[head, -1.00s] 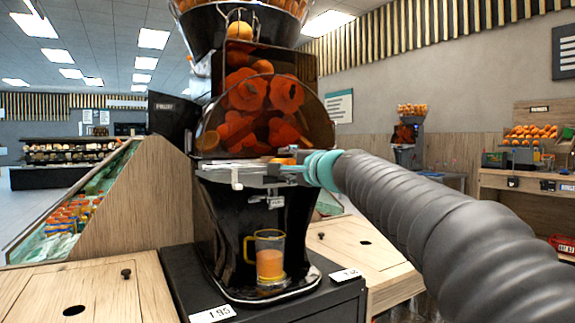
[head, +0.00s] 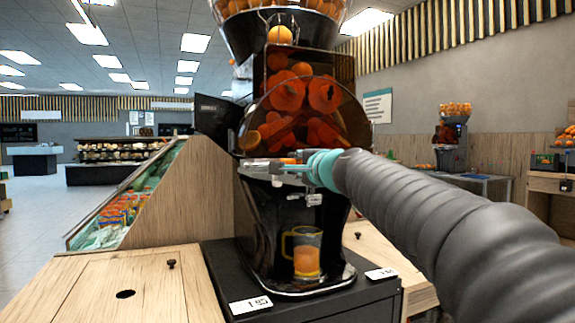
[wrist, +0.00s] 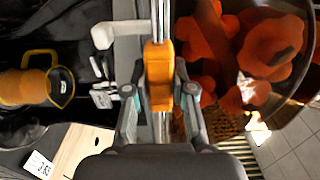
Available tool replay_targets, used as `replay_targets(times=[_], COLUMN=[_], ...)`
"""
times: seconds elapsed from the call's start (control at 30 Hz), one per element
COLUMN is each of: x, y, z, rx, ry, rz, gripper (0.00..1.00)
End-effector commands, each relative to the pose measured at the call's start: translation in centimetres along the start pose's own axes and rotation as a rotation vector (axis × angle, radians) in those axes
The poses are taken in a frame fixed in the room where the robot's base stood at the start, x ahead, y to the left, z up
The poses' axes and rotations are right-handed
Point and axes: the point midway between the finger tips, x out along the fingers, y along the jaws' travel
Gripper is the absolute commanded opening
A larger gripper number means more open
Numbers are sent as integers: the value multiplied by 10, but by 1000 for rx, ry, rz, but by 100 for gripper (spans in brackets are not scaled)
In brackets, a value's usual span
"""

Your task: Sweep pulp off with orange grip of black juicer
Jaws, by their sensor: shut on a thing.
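The black juicer (head: 255,215) stands on a dark cabinet, with dark red-orange parts behind its round clear cover (head: 325,115). The orange grip (wrist: 159,70) sits between the fingers of my gripper (wrist: 160,98) in the wrist view, and the gripper is shut on it. In the head view my gripper (head: 300,168) is at the juicer's front, just under the cover, and the grip is mostly hidden. Metal rods (wrist: 160,18) run from the grip. I cannot make out pulp clearly. A jug (head: 306,257) with orange juice stands below the spout.
A white tap lever (wrist: 103,36) is close beside the grip. Wooden counters (head: 100,290) flank the dark cabinet, with price cards (head: 250,305) at its front edge. A sloped produce case (head: 125,205) stands at the left.

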Motion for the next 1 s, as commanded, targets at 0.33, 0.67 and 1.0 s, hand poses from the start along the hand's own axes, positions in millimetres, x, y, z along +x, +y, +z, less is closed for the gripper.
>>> replay_targets(times=[0.33, 0.67, 1.0], x=[0, 0, -36], y=[0, 0, -1], z=[-1, 1, 1], rx=[0, 0, 0], ry=[4, 1, 1], rz=[0, 0, -1], gripper=[39, 50, 50])
